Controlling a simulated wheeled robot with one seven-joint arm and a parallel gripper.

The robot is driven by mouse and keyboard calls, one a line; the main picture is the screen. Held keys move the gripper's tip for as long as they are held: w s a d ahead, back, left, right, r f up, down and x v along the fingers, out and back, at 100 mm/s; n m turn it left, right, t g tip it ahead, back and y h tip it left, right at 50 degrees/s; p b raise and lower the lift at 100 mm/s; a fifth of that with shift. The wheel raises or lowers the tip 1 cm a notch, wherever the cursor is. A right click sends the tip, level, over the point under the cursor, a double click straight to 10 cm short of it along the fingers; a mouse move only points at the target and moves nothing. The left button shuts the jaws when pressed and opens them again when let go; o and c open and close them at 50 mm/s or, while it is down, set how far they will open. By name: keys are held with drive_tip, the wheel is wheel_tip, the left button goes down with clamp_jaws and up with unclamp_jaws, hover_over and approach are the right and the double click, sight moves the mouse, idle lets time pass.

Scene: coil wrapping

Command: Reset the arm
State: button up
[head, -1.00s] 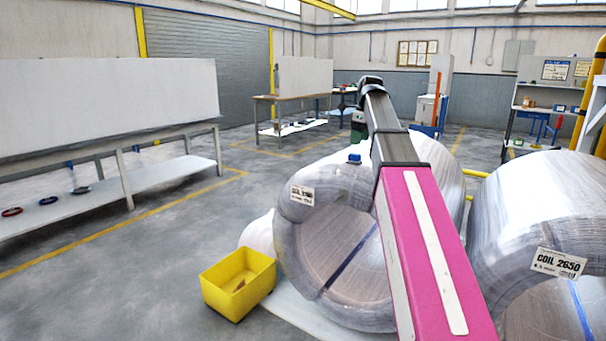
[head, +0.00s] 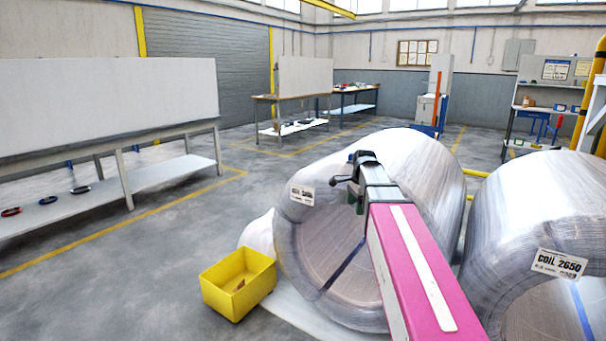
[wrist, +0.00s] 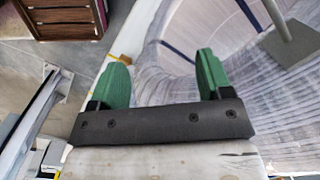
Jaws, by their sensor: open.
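My arm reaches forward in the head view, its pink link in front of the wrapped left coil (head: 430,185). My gripper (head: 341,180) is at the far end of the arm, in front of this coil's upper face. In the wrist view my gripper (wrist: 164,74) has its two green fingers wide apart with nothing between them. The film-wrapped coil surface (wrist: 180,60) shows behind and beyond the fingers. Part of the coil's face is hidden behind my arm.
Coil 2650 (head: 530,215) stands close on the right. A yellow bin (head: 238,283) sits on the floor left of the left coil. A long bench (head: 110,183) stands at the left, with open floor between. A grey flat piece (wrist: 292,42) shows at upper right in the wrist view.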

drive_tip(key=s+f+n, duration=0.7)
drive_tip(key=s+f, duration=0.2)
drive_tip(key=f, duration=0.3)
drive_tip(key=s+f+n, duration=0.7)
drive_tip(key=s+f, duration=0.3)
drive_tip(key=f, duration=0.3)
drive_tip(key=shift+s+a+f+n+g+h, duration=0.2)
drive_tip(key=shift+a+n+g+h, duration=0.1)
drive_tip(key=shift+n+h, duration=0.1)
